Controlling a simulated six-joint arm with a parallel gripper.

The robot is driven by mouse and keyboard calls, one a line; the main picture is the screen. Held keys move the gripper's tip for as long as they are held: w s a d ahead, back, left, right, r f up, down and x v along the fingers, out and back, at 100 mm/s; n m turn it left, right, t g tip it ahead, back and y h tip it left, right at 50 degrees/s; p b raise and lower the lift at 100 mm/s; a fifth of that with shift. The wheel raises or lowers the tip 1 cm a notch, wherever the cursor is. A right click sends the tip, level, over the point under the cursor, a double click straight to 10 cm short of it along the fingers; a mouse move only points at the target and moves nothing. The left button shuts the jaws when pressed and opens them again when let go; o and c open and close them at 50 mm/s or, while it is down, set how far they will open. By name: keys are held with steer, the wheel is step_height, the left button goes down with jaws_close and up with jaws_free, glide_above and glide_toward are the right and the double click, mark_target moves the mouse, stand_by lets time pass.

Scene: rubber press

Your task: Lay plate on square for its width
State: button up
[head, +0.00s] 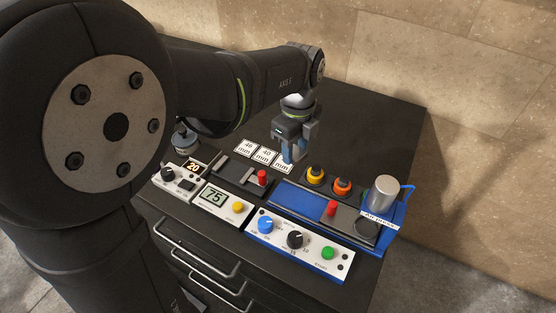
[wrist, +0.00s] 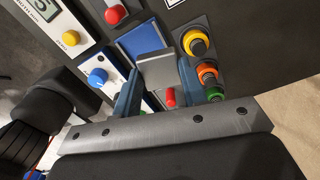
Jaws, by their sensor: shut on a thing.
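My gripper (head: 291,158) is shut on a grey plate (wrist: 155,70), which shows between the two blue fingers in the wrist view. In the head view my gripper stands over the right end of the row of white squares, and the plate cannot be made out clearly there. The left square (head: 244,149) reads 46 mm and the middle square (head: 264,155) reads 40 mm. The right square (head: 282,160) is partly hidden by my gripper, and its number is not legible. I cannot tell whether the plate touches a square.
In front is a black slide gauge with a red knob (head: 262,177) and a display (head: 213,195) reading 75. At the right stands a blue press (head: 290,197) with a metal cylinder (head: 382,192), plus yellow (head: 316,173) and orange (head: 342,186) buttons. The table behind is clear.

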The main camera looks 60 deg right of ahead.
steer(key=s+d+m, duration=0.2)
steer(key=s, duration=0.3)
steer(key=w+d+f, duration=0.1)
steer(key=w+f, duration=0.1)
steer(key=w, duration=0.1)
steer(key=w+d+f, duration=0.1)
steer(key=w+f, duration=0.2)
steer(key=w, duration=0.1)
steer(key=w+d+f, duration=0.2)
steer(key=w, duration=0.2)
steer(key=shift+d+f, duration=0.1)
steer(key=shift+f, duration=2.1)
steer(key=shift+f, duration=0.15)
steer(key=o, duration=1.2)
steer(key=shift+o, duration=0.2)
step_height(320, 180, up, 12)
